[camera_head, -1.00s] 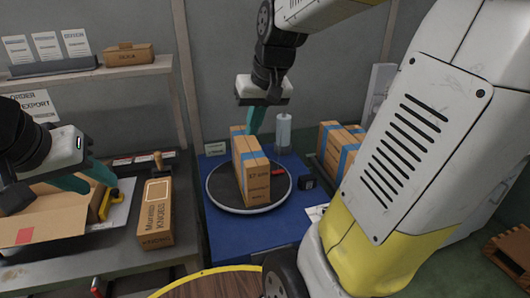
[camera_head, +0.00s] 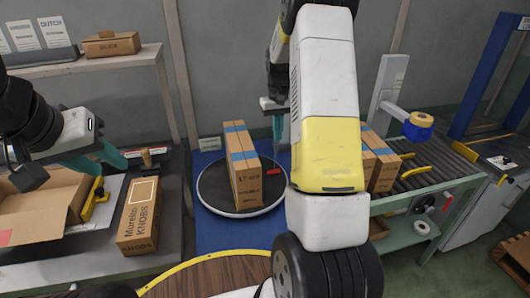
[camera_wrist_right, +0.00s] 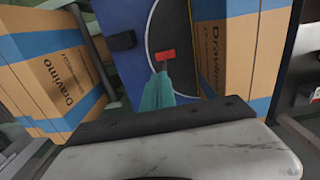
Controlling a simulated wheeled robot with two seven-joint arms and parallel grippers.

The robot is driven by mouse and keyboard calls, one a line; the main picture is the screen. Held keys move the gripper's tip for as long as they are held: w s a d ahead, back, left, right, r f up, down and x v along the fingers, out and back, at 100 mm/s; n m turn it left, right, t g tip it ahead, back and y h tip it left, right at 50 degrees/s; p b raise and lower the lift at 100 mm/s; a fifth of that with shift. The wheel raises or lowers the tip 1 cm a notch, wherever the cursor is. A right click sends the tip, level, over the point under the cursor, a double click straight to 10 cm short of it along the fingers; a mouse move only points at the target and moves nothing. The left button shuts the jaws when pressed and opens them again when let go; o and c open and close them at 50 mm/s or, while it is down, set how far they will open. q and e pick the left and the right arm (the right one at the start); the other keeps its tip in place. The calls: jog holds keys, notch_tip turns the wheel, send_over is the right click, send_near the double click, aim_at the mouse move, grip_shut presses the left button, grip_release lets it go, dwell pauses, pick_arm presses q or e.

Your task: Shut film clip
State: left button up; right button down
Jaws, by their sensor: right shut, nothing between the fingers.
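The film clip seems to be the small red piece (camera_head: 273,171) at the right side of the dark round turntable (camera_head: 213,199). It also shows in the right wrist view (camera_wrist_right: 165,55), just beyond my fingertips. A tall carton stack (camera_head: 243,168) with blue bands stands upright on the turntable, left of the red piece. My right gripper (camera_head: 277,134) is shut and empty, pointing down above the red piece; whether they touch is unclear. Its teal fingers (camera_wrist_right: 162,78) are together in the wrist view. My left gripper (camera_head: 112,166) is open and empty above the open carton (camera_head: 35,213).
More blue-banded cartons (camera_head: 383,163) stand right of my right arm, by a roller conveyor (camera_head: 435,170). A knobs box (camera_head: 139,216) lies on the left bench. My right arm hides part of the middle.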

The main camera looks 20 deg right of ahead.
aim_at(277, 170)
jog(key=shift+f, duration=0.1)
notch_tip(277, 170, down, 14)
jog(key=shift+d+r, duration=0.1)
dwell(0.6)
